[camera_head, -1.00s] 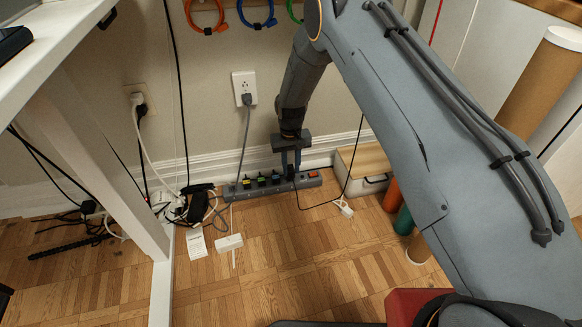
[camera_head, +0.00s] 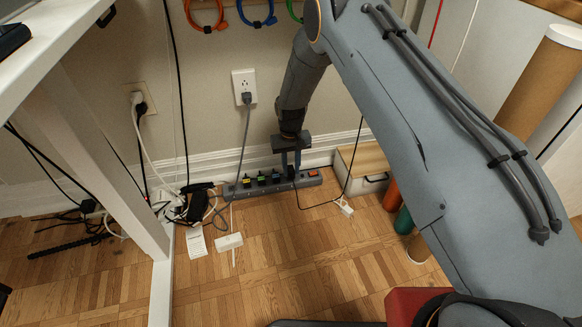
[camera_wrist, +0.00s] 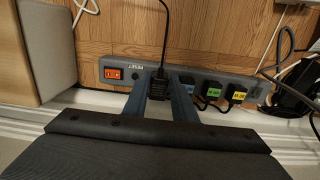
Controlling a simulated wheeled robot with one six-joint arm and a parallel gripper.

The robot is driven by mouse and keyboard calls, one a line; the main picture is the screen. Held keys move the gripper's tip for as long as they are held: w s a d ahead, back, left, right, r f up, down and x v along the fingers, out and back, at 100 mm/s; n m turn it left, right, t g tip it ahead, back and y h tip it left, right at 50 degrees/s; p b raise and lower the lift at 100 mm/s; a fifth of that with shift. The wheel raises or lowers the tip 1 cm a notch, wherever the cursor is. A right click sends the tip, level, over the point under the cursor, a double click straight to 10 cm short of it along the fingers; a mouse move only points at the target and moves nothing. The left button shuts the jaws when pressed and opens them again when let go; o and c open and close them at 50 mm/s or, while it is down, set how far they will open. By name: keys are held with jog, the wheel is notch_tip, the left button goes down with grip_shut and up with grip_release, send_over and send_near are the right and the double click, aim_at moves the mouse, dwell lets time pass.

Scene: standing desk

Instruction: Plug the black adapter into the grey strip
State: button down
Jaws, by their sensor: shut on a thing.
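The grey strip (camera_head: 240,190) lies on the floor along the wall in the head view; it also shows in the wrist view (camera_wrist: 122,65). My gripper (camera_head: 291,166) points down at the strip's right part. In the wrist view my gripper (camera_wrist: 160,92) is shut on the black adapter (camera_wrist: 158,86), which has a black cable running from it. The adapter is at the strip, between the reset button and the labelled plugs. Its underside is hidden, so I cannot tell whether it is seated in a socket.
Several black plugs with coloured labels (camera_wrist: 211,90) sit in the strip beside the adapter. An orange switch (camera_wrist: 113,73) is at one end. A wooden-topped box (camera_head: 367,160) stands right of the strip. Floor in front is mostly clear.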

aim_at(291, 172)
jog(key=shift+f+b, duration=0.35)
jog(key=shift+f, duration=0.45)
jog(key=c, duration=1.4)
grip_release()
jog(key=shift+r, duration=0.15)
notch_tip(291, 172, up, 8)
jog(key=p, duration=0.3)
jog(key=shift+w+p, duration=0.1)
jog(key=shift+p, duration=0.25)
jog(key=shift+f, duration=0.2)
